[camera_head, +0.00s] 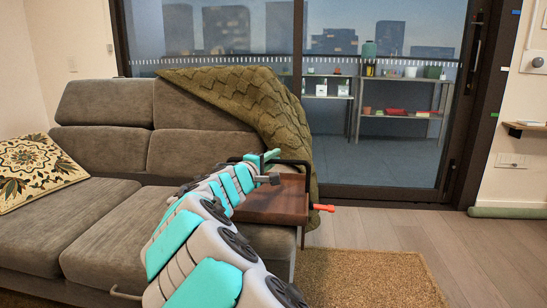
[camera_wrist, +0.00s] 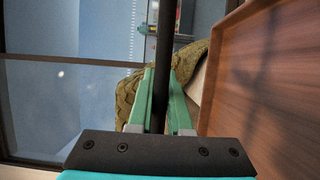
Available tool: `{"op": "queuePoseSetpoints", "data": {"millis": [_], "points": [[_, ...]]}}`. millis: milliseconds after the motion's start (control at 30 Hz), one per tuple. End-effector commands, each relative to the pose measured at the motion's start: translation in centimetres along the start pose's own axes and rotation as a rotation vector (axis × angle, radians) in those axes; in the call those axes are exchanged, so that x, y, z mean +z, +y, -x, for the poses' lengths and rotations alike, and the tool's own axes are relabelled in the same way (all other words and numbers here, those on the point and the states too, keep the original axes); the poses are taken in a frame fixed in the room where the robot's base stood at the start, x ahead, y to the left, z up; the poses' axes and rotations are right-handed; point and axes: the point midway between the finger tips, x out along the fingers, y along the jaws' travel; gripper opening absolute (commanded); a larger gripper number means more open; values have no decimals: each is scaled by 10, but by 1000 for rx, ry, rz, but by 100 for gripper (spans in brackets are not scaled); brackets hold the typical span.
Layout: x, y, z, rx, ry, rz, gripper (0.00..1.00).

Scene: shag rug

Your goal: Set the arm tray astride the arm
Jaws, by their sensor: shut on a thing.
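The arm tray (camera_head: 285,203) is a brown wooden board with a black bar handle (camera_head: 292,162). It is over the right end of the grey sofa (camera_head: 122,232), where the sofa arm (camera_head: 268,241) is largely hidden. My gripper (camera_head: 268,157) is at the handle, by the tray's far side. In the wrist view, the teal fingers of my gripper (camera_wrist: 160,78) are shut on the black handle (camera_wrist: 164,40), with the tray's wood (camera_wrist: 265,85) to the right. I cannot tell whether the tray touches the sofa arm.
A green knitted blanket (camera_head: 238,97) drapes over the sofa back and down behind the tray. A red-orange tip (camera_head: 324,208) sticks out right of the tray. A patterned cushion (camera_head: 35,170) lies at left. Wooden floor (camera_head: 395,232) and a shag rug (camera_head: 365,278) are open at right.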

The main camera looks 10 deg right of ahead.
Motion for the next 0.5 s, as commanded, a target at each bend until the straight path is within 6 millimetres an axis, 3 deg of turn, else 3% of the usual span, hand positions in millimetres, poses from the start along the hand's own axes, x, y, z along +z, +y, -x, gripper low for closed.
{"op": "queuePoseSetpoints", "data": {"millis": [500], "points": [[0, -8, 0, 2, 0, -1, 0]]}}
